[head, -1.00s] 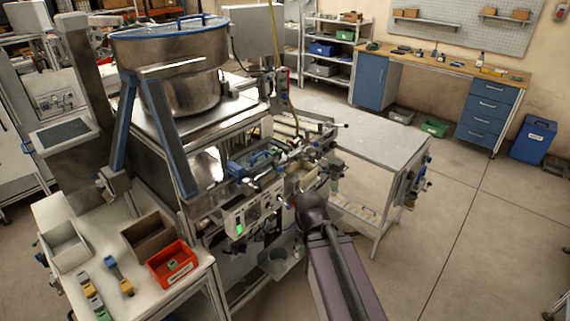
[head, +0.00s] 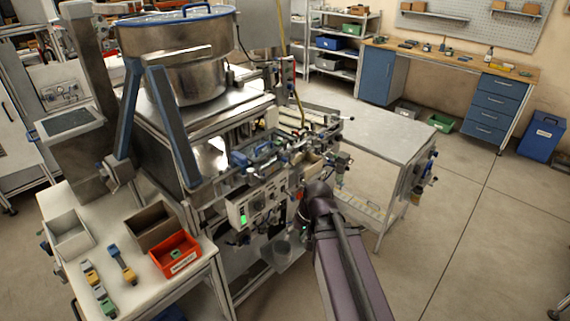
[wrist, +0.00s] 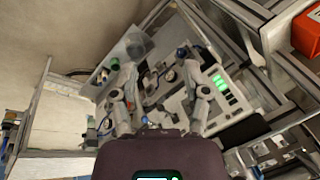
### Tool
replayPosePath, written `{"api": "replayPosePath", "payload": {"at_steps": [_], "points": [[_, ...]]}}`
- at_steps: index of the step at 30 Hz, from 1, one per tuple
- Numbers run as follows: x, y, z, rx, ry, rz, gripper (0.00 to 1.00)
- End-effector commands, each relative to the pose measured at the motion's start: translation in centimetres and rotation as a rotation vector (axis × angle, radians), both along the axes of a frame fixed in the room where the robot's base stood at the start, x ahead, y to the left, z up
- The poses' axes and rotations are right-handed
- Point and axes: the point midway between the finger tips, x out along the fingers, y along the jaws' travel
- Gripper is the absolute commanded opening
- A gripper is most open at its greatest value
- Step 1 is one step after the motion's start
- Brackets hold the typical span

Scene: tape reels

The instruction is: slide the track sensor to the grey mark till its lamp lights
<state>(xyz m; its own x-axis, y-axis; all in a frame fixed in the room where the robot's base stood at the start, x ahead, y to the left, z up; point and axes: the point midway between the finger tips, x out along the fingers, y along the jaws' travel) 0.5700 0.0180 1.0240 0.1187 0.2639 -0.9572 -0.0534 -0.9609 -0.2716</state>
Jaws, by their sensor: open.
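My gripper (wrist: 160,72) is open in the wrist view, its two fingers apart with nothing seen between them. Beyond the fingers is the front of the machine, with a pale control panel (wrist: 205,105) that has lit green bars. In the head view the panel (head: 257,203) sits below the machine's track assembly (head: 262,152), with a green light at its left. My arm reaches up to the right of the panel and hides most of the gripper there. I cannot tell the track sensor, its lamp or the grey mark apart from the other small fittings.
A steel bowl (head: 185,60) stands on the machine. A table at the lower left holds a red bin (head: 176,255), a brown bin (head: 152,226) and a white bin (head: 68,232). A grey side table (head: 385,135) stands to the right. Open floor lies at the right.

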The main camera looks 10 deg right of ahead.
Motion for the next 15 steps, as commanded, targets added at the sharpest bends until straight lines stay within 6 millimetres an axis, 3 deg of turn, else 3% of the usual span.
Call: {"api": "replayPosePath", "payload": {"at_steps": [5,11,15], "points": [[3.3,0.6,-0.2,0.229,-0.102,-0.092,0.60],[7.0,0.2,1.3,0.489,-0.227,-0.216,0.60],[9.4,-1.1,3.0,0.668,-0.317,-0.317,0.60]]}}
